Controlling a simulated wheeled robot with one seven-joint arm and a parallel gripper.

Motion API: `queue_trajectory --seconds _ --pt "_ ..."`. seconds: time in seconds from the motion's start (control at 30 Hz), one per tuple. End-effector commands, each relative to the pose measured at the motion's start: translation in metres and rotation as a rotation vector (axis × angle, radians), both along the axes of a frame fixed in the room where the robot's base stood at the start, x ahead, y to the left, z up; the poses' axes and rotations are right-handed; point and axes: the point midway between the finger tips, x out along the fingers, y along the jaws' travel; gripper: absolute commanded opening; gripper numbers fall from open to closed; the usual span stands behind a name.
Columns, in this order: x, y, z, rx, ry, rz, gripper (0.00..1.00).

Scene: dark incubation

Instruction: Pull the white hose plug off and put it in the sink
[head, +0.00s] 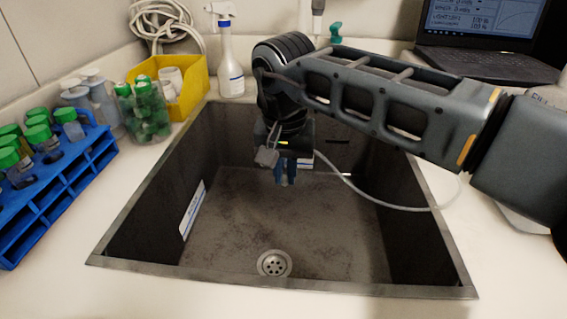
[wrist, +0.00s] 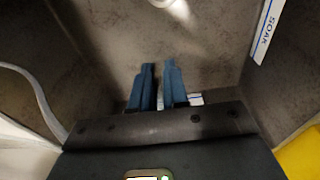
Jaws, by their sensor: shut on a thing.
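My gripper (head: 285,180) points down inside the sink (head: 340,215), toward its back half and above its floor. Its blue fingers also show in the wrist view (wrist: 161,66), close together with a narrow gap. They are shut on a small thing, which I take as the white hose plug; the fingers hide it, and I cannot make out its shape. A thin pale grey hose (head: 372,201) curves from behind my gripper over the right sink wall. It also shows at the left of the wrist view (wrist: 32,85). Its end is hidden.
The drain (head: 274,263) is at the sink's near side. A blue rack (head: 60,190) of green-capped tubes, a yellow bin (head: 197,88) and a spray bottle (head: 231,65) stand left and behind. A laptop (head: 485,45) is back right. The sink floor is clear.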

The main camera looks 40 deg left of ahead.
Motion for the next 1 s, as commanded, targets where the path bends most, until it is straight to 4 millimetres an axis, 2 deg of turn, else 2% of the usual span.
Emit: queue_trajectory --seconds 0.03,0.6,0.8,1.0 --pt "-0.001 0.0 -0.009 0.0 0.002 0.0 0.0" --pt "-0.001 0.0 -0.081 0.0 0.002 0.0 0.0" --pt "-0.001 0.0 -0.101 0.0 0.001 0.001 0.0" --pt "-0.001 0.0 -0.11 0.0 0.0 0.001 0.0"
